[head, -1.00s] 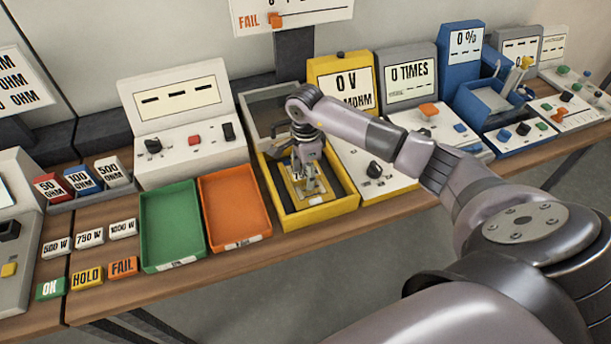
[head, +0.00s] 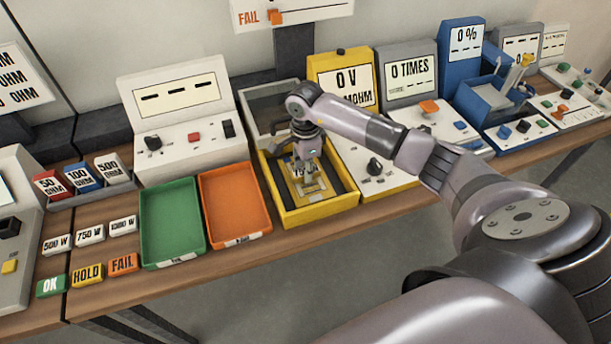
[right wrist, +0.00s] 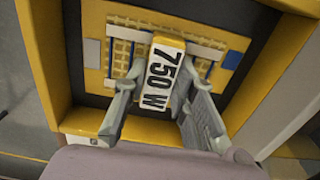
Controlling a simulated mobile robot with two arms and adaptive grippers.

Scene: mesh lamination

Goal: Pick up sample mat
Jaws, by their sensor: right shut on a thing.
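The sample mat (head: 314,186) is a yellowish plate with a grid, inside the yellow tray (head: 322,217). In the right wrist view the mat (right wrist: 95,55) has pale and blue strips and a dark surface around it. A white label block reading 750 W (right wrist: 162,78), with a yellow end, stands over the mat's middle. My right gripper (head: 307,175) points down into the tray. In the right wrist view its fingers (right wrist: 158,98) lie on both sides of the label block, shut on it. The contact is partly hidden. I cannot tell whether the mat is clear of the tray floor. My left gripper is out of view.
The yellow tray's walls surround the gripper closely. An orange tray (head: 236,207) and a green tray (head: 172,225), both empty, stand to its left. A yellow meter panel (head: 371,167) is on its right. A grey open box (head: 262,108) stands behind.

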